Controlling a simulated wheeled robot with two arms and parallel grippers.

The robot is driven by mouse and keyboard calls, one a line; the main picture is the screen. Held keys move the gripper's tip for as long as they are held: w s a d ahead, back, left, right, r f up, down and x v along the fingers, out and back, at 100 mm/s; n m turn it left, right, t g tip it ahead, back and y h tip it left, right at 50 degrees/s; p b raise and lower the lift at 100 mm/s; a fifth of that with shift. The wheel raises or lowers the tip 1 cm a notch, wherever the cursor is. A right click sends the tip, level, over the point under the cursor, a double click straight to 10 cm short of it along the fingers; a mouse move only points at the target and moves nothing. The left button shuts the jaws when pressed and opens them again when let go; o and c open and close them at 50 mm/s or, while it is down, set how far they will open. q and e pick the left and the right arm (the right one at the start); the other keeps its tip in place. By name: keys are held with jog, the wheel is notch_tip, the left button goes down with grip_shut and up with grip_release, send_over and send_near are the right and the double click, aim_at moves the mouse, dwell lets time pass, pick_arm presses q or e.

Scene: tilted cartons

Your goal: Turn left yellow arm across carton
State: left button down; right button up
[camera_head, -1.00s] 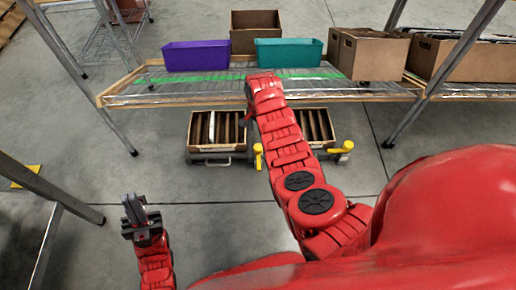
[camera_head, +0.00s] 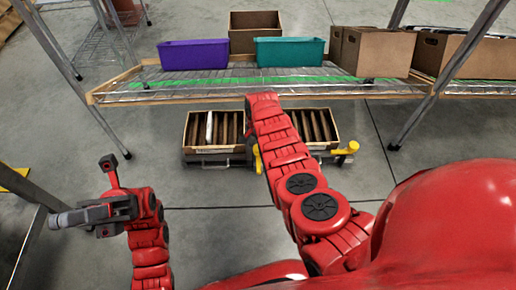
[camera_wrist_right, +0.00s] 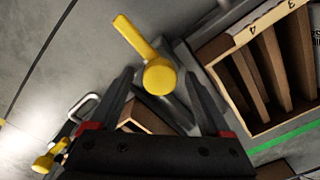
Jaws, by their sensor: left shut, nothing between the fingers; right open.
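The left yellow arm (camera_head: 257,160) stands between the two cartons, partly hidden by my right arm in the head view. In the right wrist view a yellow arm (camera_wrist_right: 137,38) has its round end just ahead of my right gripper (camera_wrist_right: 158,82), whose fingers are open on either side of it; contact cannot be told. The left carton (camera_head: 190,132) and right carton (camera_head: 333,128) sit low under the shelf, with slats inside. The right gripper is hidden in the head view. My left gripper (camera_head: 62,219) is shut and empty, pointing left, away from the cartons.
Another yellow arm (camera_head: 347,150) is at the right carton's right side. The wire shelf (camera_head: 140,98) above bears a purple bin (camera_head: 193,54), a teal bin (camera_head: 290,52) and brown boxes (camera_head: 373,52). A metal post (camera_head: 25,185) stands near my left gripper. The floor in front is open.

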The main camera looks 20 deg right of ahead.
dwell(0.3)
grip_shut()
dwell(0.3)
